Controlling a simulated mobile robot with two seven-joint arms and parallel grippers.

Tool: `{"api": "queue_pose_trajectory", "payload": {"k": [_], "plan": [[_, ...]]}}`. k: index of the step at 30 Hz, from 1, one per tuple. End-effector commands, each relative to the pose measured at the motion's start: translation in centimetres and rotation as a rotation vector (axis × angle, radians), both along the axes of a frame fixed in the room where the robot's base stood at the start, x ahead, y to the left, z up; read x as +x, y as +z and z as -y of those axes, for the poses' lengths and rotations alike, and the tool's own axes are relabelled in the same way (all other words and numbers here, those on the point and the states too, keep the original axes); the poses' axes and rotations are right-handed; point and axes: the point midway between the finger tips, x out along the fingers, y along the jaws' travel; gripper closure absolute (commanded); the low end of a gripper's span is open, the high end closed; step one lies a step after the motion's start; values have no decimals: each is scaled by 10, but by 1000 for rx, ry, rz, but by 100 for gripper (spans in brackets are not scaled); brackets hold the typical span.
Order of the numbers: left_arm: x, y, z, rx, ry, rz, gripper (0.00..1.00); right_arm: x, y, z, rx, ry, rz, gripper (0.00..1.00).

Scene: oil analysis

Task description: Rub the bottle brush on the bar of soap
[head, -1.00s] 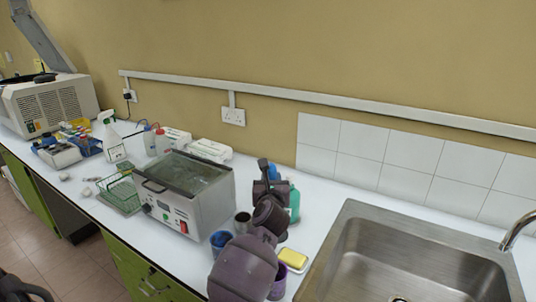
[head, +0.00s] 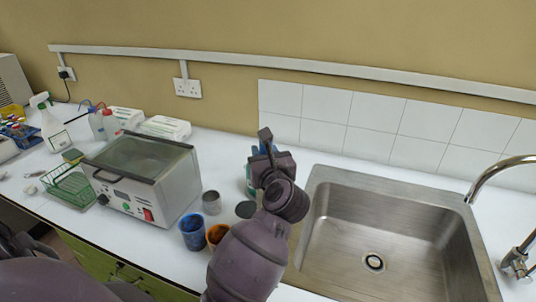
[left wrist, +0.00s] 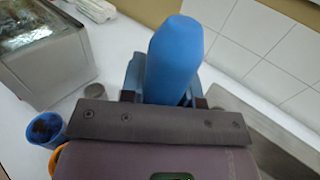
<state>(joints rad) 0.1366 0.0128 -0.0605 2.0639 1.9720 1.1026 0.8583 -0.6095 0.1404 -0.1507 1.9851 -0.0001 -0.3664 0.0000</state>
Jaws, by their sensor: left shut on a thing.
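My left gripper (head: 268,153) is over the counter, left of the sink, and is shut on a blue thing. In the left wrist view the blue thing (left wrist: 173,60) is long and round-ended and stands up between the fingers. It looks like the handle of the bottle brush; its bristles are hidden. A little blue (head: 266,147) shows behind the gripper in the head view. The bar of soap cannot be seen now; my left arm covers the counter beside the sink's left edge. My right gripper is not in view.
Left of my arm stand a blue cup (head: 192,233), an orange-lined cup (head: 214,236) and a grey metal cup (head: 211,203). A dark disc (head: 245,209) lies near them. A metal bath unit (head: 147,178) is further left. The steel sink (head: 405,220) is at the right.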

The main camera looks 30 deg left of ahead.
Motion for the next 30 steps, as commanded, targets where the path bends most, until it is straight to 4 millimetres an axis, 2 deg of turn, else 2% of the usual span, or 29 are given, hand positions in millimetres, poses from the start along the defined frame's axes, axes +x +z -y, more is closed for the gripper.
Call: {"api": "queue_pose_trajectory", "payload": {"k": [12,19,30], "plan": [[1,-33,0,3,-2,-3,94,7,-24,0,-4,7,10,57],[1,-53,0,1,-2,-3,94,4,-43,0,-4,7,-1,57],[0,-58,0,1,-2,-1,94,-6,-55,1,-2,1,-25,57]]}}
